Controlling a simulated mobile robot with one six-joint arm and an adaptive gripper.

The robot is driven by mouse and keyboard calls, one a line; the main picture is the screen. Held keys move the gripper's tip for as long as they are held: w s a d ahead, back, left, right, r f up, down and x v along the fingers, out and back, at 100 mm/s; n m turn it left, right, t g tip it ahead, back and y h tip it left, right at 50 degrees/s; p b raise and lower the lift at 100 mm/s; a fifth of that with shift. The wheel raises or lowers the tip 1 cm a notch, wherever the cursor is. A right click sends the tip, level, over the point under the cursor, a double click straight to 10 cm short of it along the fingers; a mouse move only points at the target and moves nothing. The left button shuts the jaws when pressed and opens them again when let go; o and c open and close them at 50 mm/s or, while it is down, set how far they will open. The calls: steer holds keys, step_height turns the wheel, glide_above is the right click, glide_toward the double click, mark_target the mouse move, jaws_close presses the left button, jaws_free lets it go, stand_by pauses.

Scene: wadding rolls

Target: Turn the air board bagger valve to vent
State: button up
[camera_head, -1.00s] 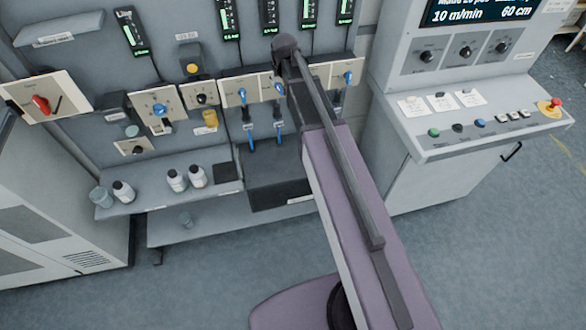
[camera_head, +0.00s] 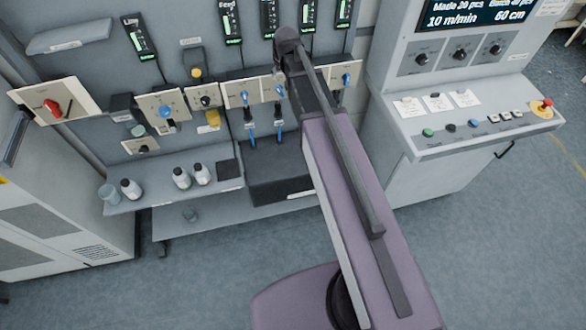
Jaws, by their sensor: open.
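The air board is a row of cream plates on the grey back panel. Two adjoining plates bear small blue valve handles, one on the left plate (camera_head: 244,97) and one on the right plate (camera_head: 279,91). Another blue-handled valve (camera_head: 346,79) sits to the right of my arm. Labels are too small to read, so I cannot tell which is the bagger valve. My purple and grey arm reaches up from the bottom to the panel, its dark upper joint in front of the plates. My gripper does not show; the arm's end is hidden behind its own links.
Left are a red knob (camera_head: 52,107), a blue-knobbed plate (camera_head: 164,111) and a shelf (camera_head: 150,199) with several bottles. A control console (camera_head: 470,130) with a red stop button (camera_head: 546,104) stands right. The floor (camera_head: 490,250) in front is clear.

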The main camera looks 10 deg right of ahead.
steer(key=s+f+g+b, duration=0.1)
steer(key=s+f+b, duration=0.4)
steer(key=f+b, duration=0.7)
steer(key=s+f+g+b, duration=0.1)
steer(key=s+f+b, duration=0.3)
steer(key=f+b, duration=0.8)
steer(key=s+f+b, duration=0.5)
steer(key=f+b, duration=0.7)
steer(key=f, duration=0.2)
steer(key=shift+s+g, duration=0.3)
steer(key=shift+g, duration=0.1)
stand_by(0.4)
steer(key=shift+s, duration=0.1)
steer(key=s+g, duration=0.1)
steer(key=s, duration=0.7)
steer(key=shift+s+g, duration=0.3)
steer(key=shift+s, duration=0.05)
